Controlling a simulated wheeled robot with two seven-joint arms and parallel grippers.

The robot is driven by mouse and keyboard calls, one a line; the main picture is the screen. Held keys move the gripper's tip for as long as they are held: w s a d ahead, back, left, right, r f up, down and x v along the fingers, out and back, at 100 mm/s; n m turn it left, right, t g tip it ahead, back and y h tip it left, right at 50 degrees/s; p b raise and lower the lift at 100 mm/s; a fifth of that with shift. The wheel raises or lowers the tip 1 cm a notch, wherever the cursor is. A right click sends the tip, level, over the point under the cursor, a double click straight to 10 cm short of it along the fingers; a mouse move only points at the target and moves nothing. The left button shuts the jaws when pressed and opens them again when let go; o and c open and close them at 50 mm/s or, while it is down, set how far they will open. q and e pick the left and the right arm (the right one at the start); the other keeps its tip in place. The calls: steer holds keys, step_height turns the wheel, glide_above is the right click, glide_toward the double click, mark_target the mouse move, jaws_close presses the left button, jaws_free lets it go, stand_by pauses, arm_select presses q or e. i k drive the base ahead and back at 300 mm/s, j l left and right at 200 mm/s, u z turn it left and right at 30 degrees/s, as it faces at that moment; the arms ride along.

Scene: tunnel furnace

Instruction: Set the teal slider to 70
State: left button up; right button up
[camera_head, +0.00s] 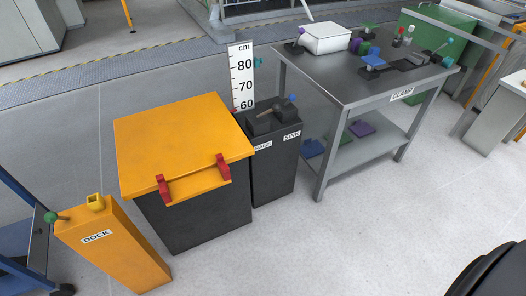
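The teal slider (258,62) shows as a small knob at the right edge of a white upright scale (242,77) in the head view. The scale is marked cm, with 80, 70 and 60 readable from top to bottom. The slider is about level with the 80 mark; its exact reading is too small to tell. The scale stands behind the orange-lidded box, whose lid hides its lower part. Neither of my grippers is in view.
The orange-lidded dark box (185,140) with red latches stands in front of the scale. A dark cabinet (272,168) stands beside it. A grey workbench (375,88) with parts is to the right, an orange DOCK post (118,248) at lower left.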

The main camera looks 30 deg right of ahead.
mark_target(255, 61)
steer(key=l+u, duration=0.1)
steer(key=l, duration=0.65)
steer(key=l+u, duration=0.1)
steer(key=l, duration=0.6)
steer(key=l+u, duration=0.1)
steer(key=l, duration=0.65)
steer(key=k+l+u, duration=0.1)
steer(key=l, duration=0.6)
steer(key=k+l+u, duration=0.1)
steer(key=l, duration=0.6)
